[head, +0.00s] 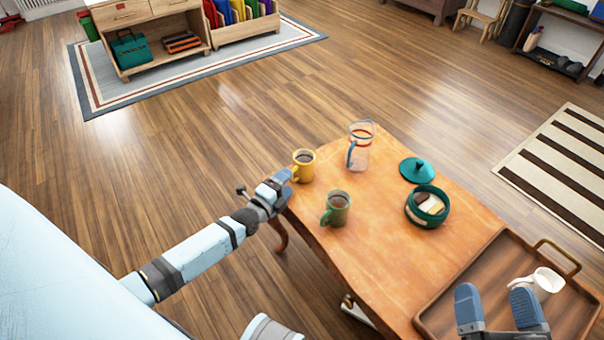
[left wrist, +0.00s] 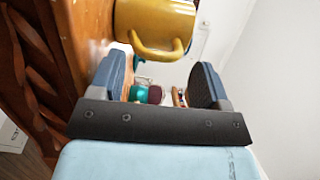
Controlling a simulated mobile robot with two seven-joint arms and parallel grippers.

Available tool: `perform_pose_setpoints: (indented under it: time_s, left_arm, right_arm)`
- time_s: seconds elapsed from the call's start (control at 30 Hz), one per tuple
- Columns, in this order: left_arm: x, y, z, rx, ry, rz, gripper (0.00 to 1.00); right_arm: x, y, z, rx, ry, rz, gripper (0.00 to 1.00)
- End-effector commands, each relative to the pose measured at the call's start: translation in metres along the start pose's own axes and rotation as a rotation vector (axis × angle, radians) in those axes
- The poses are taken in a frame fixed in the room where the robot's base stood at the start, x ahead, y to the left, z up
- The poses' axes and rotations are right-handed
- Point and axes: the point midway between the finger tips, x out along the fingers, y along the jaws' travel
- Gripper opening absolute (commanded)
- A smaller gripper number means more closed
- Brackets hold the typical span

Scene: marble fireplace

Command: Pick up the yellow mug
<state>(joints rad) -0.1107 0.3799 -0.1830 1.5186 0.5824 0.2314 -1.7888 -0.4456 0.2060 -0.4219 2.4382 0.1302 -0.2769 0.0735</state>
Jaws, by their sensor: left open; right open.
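The yellow mug (head: 304,164) stands upright at the left corner of the wooden table, with dark contents inside. In the left wrist view the yellow mug (left wrist: 155,22) is just ahead of my left gripper, its handle towards the fingers. My left gripper (head: 284,180) is at the table's left edge, right beside the mug. In its wrist view the left gripper (left wrist: 163,85) is open, and no part of the mug is clearly between the fingers. My right gripper (head: 495,305) is open above the tray at the lower right.
On the table (head: 375,225) stand a green mug (head: 337,208), a glass jug (head: 360,146), a teal bowl (head: 427,207) and its teal lid (head: 416,169). The tray (head: 475,278) holds a white mug (head: 545,284). Wooden floor left of the table is clear.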

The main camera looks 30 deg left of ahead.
Motion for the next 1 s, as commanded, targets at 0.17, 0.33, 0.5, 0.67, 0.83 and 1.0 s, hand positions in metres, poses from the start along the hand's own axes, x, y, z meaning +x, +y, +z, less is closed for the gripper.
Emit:
perform_pose_setpoints:
  time_s: [0.17,0.33,0.5,0.67,0.83,1.0]
  left_arm:
    - [0.025,0.002,-0.001,-0.001,0.0,-0.002,0.7]
    - [0.03,0.0,-0.001,0.0,0.0,0.001,0.7]
    - [0.03,0.0,-0.001,0.0,0.0,0.001,0.63]
    - [0.03,0.0,-0.001,0.0,0.0,0.0,0.26]
    - [0.03,-0.001,-0.001,0.0,0.0,-0.002,0.23]
    - [0.03,-0.005,-0.001,-0.001,0.0,-0.002,0.23]
  right_arm:
    - [-0.001,0.003,0.019,0.003,-0.053,-0.005,0.87]
    - [0.0,0.003,0.021,0.003,-0.067,-0.005,0.87]
    - [0.0,0.003,0.02,0.003,-0.067,-0.005,0.87]
    - [0.0,0.003,0.02,0.003,-0.066,-0.005,0.87]
    - [0.0,0.003,0.02,0.003,-0.066,-0.005,0.87]
    - [0.0,0.003,0.017,0.002,-0.062,-0.005,0.87]
